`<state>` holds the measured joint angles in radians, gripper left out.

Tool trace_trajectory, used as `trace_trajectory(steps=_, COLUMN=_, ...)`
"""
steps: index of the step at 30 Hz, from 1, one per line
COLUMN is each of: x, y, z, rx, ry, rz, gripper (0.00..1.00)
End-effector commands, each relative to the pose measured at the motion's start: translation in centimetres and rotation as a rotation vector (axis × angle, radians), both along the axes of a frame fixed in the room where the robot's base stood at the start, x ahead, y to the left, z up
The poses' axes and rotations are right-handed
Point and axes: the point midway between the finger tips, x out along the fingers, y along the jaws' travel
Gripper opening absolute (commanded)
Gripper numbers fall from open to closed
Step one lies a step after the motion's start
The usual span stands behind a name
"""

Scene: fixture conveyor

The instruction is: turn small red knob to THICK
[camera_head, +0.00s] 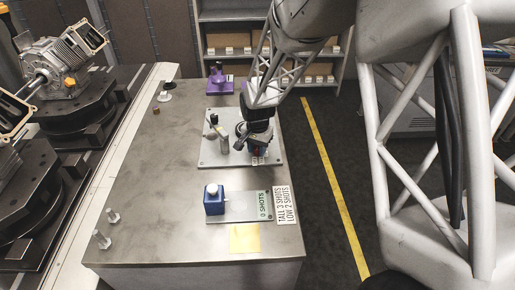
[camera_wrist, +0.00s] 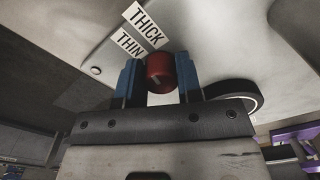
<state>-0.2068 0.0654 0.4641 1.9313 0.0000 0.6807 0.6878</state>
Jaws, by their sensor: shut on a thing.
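The small red knob (camera_wrist: 161,73) sits between the two blue fingers of my gripper (camera_wrist: 158,80) in the wrist view. The gripper is shut on it, one finger on each side. A pale mark shows on the knob's face. A label reading THICK (camera_wrist: 147,24) and a label reading THIN (camera_wrist: 129,43) are on the grey plate just beyond the knob. In the head view, my gripper (camera_head: 259,155) is low over the right part of the grey plate (camera_head: 215,159); the knob is mostly hidden there.
A dark round part (camera_wrist: 232,92) is close to the right finger. Small posts (camera_head: 223,140) stand on the plate left of my gripper. A blue box with a white button (camera_head: 214,206) is nearer, beside shot-count labels (camera_head: 284,205). A purple device (camera_head: 220,85) stands behind. The table's left side is mostly clear.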

Motion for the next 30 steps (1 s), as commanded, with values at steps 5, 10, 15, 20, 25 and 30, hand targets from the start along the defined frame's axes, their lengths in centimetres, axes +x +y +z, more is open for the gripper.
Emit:
trace_trajectory(steps=5, x=0.09, y=0.05, z=0.12, rx=0.000, ry=-0.002, rz=-0.142, gripper=0.09)
trace_trajectory(steps=10, x=0.13, y=0.08, z=0.14, rx=0.001, ry=-0.003, rz=-0.241, gripper=0.09)
trace_trajectory(steps=15, x=0.13, y=0.09, z=0.13, rx=0.000, ry=-0.001, rz=-0.298, gripper=0.09)
trace_trajectory(steps=20, x=0.13, y=0.09, z=0.13, rx=0.000, ry=-0.001, rz=-0.319, gripper=0.09)
trace_trajectory(steps=25, x=0.13, y=0.09, z=0.13, rx=0.000, ry=-0.001, rz=-0.321, gripper=0.09)
trace_trajectory(steps=30, x=0.13, y=0.09, z=0.13, rx=0.000, ry=-0.001, rz=-0.320, gripper=0.09)
